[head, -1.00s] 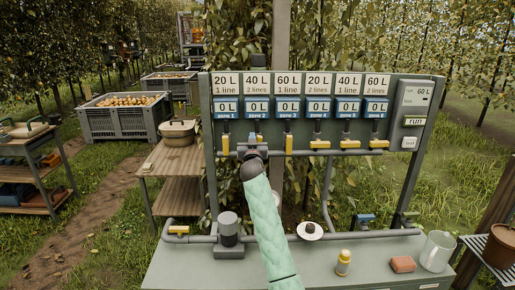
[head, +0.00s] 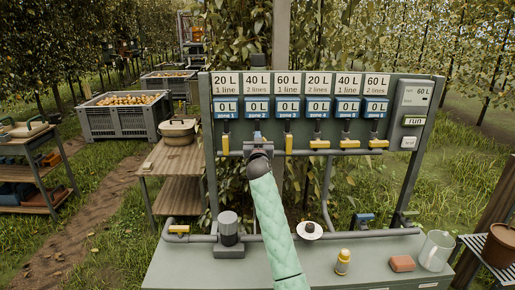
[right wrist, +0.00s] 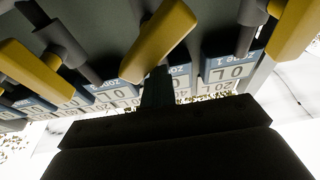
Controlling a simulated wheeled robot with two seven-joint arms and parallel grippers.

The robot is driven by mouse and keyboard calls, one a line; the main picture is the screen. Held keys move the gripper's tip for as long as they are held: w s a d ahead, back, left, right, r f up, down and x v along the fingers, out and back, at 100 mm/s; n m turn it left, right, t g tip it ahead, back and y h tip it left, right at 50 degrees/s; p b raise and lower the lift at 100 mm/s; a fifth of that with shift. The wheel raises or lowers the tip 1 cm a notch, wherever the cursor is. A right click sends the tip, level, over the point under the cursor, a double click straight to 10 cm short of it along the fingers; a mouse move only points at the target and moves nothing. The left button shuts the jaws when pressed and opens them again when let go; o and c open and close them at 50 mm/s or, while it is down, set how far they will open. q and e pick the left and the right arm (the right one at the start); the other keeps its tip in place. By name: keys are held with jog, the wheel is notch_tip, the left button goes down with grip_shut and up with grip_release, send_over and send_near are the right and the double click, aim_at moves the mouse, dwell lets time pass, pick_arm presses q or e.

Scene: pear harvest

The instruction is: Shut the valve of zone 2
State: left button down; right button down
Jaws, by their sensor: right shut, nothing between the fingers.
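The zone 2 label (head: 257,116) is on the panel under the "40 L 2 lines" card and reads 0 L. My right gripper (head: 257,138) is shut and empty in front of the pipe below it, hiding the zone 2 valve in the head view. In the right wrist view, a yellow valve handle (right wrist: 160,40) stands at a slant just beyond my shut fingers (right wrist: 159,90). Whether they touch it, I cannot tell. The zone 1 handle (head: 225,144) and zone 3 handle (head: 289,145) are upright. My left gripper is not in view.
The handles of zone 4 (head: 320,145), zone 5 (head: 349,144) and zone 6 (head: 378,144) lie level. The run button (head: 413,121) is at the right.

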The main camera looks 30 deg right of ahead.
jog(key=shift+s+d, duration=0.25)
jog(key=shift+d, duration=0.1)
jog(key=shift+d+f, duration=0.1)
jog(key=shift+s+d+f, duration=0.25)
jog(key=shift+s+d, duration=0.1)
jog(key=shift+d, duration=0.2)
jog(key=shift+s+d+f+b, duration=0.25)
jog(key=shift+d+f+b, duration=0.1)
jog(key=shift+f, duration=0.1)
jog(key=shift+w+a+r, duration=0.15)
jog(key=shift+a+r, duration=0.15)
jog(key=shift+r, duration=0.05)
jog(key=s+a+p, duration=0.1)
jog(key=s+a, duration=0.2)
jog(key=s, duration=0.3)
jog(key=shift+a, duration=0.3)
